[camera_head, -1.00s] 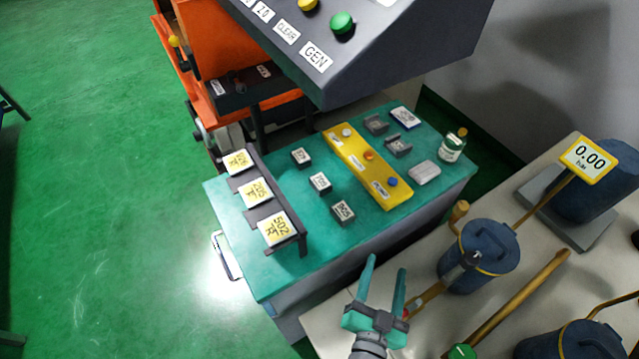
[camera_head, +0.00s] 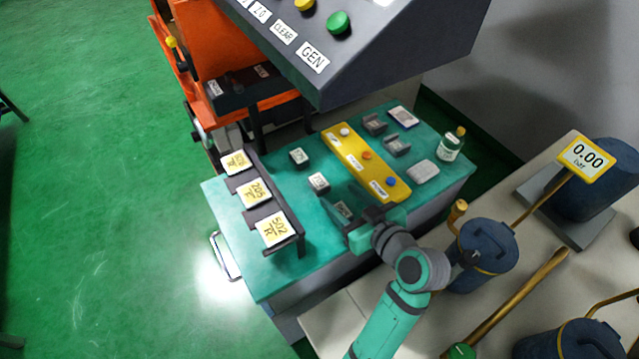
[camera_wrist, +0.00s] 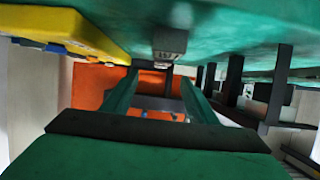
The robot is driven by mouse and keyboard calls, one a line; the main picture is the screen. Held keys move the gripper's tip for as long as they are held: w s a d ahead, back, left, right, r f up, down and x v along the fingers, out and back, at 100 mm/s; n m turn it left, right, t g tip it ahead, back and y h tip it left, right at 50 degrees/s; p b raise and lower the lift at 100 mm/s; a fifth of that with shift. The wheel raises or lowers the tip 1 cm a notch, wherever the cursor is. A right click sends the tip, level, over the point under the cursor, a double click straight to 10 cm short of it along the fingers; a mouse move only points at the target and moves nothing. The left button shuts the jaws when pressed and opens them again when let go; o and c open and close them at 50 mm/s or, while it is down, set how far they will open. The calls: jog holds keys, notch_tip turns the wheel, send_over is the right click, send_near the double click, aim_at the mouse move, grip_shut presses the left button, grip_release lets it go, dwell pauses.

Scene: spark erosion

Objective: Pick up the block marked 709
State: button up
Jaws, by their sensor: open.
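Three small dark blocks with pale label plates stand in a row on the teal bench top: the far block (camera_head: 298,156), the middle block (camera_head: 318,182) and the near block (camera_head: 343,209). Their numbers are too small to read, so I cannot tell which is 709. My gripper (camera_head: 346,203) is at the near block and partly hides it. In the wrist view my gripper (camera_wrist: 158,78) is open, with nothing seen between its fingers. One labelled block (camera_wrist: 170,43) shows beyond and above the fingertips there; its marking is unclear.
A yellow strip (camera_head: 347,152) with coloured buttons lies right of the blocks. A dark rack (camera_head: 284,217) with yellow-lettered plates stands left. A bottle (camera_head: 452,143) stands at the bench's right end. The control panel (camera_head: 365,55) overhangs the back.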

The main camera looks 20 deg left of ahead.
aim_at(319, 183)
jog(key=shift+w+a+f, duration=0.1)
jog(key=shift+a+f, duration=0.15)
jog(key=shift+a, duration=0.05)
jog(key=x, duration=1)
jog(key=shift+a+f, duration=0.15)
grip_shut()
